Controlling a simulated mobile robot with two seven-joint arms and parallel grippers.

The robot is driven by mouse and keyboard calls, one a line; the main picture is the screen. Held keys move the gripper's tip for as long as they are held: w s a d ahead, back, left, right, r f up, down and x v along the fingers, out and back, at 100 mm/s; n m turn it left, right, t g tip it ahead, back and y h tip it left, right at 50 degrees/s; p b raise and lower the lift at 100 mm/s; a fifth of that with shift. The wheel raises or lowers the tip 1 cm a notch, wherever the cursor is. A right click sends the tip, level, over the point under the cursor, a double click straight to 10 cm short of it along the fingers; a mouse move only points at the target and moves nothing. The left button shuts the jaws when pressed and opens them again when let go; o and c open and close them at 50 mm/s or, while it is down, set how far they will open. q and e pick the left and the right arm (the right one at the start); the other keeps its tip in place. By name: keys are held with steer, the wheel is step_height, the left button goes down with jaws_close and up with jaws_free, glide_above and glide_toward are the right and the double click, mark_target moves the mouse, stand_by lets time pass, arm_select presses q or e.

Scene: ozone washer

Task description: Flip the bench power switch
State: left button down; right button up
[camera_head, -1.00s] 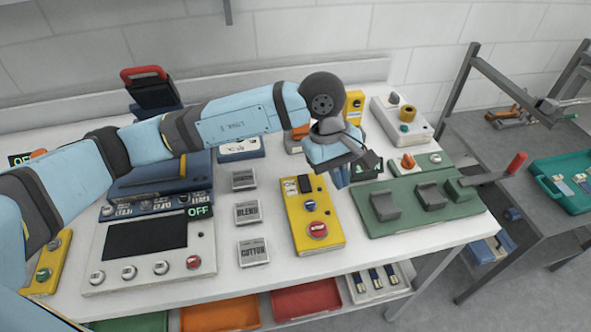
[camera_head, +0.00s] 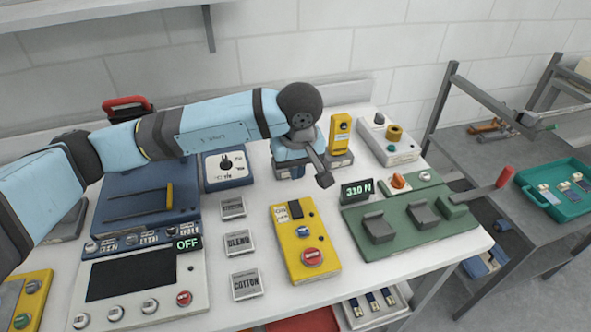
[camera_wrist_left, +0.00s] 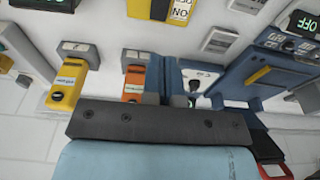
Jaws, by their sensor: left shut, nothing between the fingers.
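A yellow control box (camera_head: 304,252) lies on the white bench, with a black rocker switch (camera_head: 296,209) at its far end, a white label beside it and a red button nearer the front. I take this rocker as the power switch, though no name on it is legible. In the left wrist view the rocker (camera_wrist_left: 160,9) sits at the top edge beside an "ON" label. My left gripper (camera_head: 290,172) is shut and empty, behind the yellow box and apart from it. Its blue fingers (camera_wrist_left: 166,60) are together in the wrist view. My right gripper is out of view.
A console (camera_head: 141,284) with an "OFF" display is at left. Labelled buttons such as BLEND (camera_head: 239,243) lie left of the yellow box. A green press base (camera_head: 420,225) with a red-tipped lever is at right. Orange (camera_wrist_left: 133,84) and yellow (camera_wrist_left: 67,88) units stand near my fingers.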

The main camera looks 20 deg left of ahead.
mark_target(293, 204)
arm_select(q)
steer(key=f, duration=0.3)
steer(key=f+p, duration=0.1)
steer(key=f, duration=0.2)
steer(key=w+a+f, duration=0.1)
steer(key=f, duration=0.2)
steer(key=shift+f, duration=0.4)
steer(key=shift+w+f+p, duration=0.1)
steer(key=shift+f+p, duration=0.2)
steer(key=shift+f, duration=0.4)
steer(key=shift+f, duration=0.1)
